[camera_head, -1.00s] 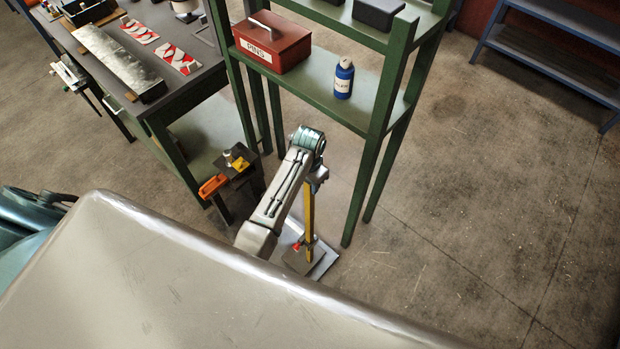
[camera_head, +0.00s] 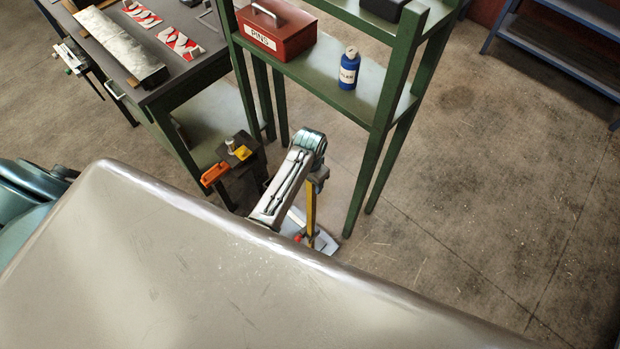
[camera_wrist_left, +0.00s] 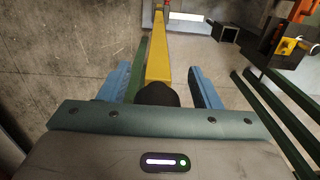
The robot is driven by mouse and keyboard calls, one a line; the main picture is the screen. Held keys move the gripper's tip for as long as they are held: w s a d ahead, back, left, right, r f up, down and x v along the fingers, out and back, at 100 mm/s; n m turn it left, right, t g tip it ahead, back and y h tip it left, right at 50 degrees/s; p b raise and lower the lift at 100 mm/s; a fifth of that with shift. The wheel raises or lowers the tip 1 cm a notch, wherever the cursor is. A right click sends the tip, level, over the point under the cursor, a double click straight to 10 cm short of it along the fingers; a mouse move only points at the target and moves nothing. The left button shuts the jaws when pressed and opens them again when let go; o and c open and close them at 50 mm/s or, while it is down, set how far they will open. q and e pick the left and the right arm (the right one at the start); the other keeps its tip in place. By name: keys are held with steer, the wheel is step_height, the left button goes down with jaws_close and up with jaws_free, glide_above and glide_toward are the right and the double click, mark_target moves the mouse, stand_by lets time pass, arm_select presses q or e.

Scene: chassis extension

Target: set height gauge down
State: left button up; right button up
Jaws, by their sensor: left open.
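The height gauge (camera_head: 311,207) has an upright yellow column with a small red part near its foot. Its foot is over a pale flat plate (camera_head: 326,243), partly hidden by my grey body. My left gripper (camera_head: 318,178) is at the top of the column, its fingers hard to make out in the head view. In the left wrist view, the open blue fingers (camera_wrist_left: 163,84) stand on either side of the yellow column (camera_wrist_left: 158,58), with gaps on both sides. My right gripper is out of view.
A green shelf rack (camera_head: 380,130) stands close behind the gauge, carrying a red PINS box (camera_head: 277,32) and a blue bottle (camera_head: 349,68). A workbench (camera_head: 165,85) is at left, with an orange-handled item (camera_head: 214,174) near its corner.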

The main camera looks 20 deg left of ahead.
arm_select(q)
steer(key=shift+w, duration=0.15)
steer(key=shift+w+r, duration=0.1)
steer(key=shift+r, duration=0.05)
step_height(320, 180, up, 10)
steer(key=b, duration=0.3)
steer(key=shift+r+b, duration=0.2)
steer(key=shift+b, duration=0.1)
steer(key=shift+r, duration=0.65)
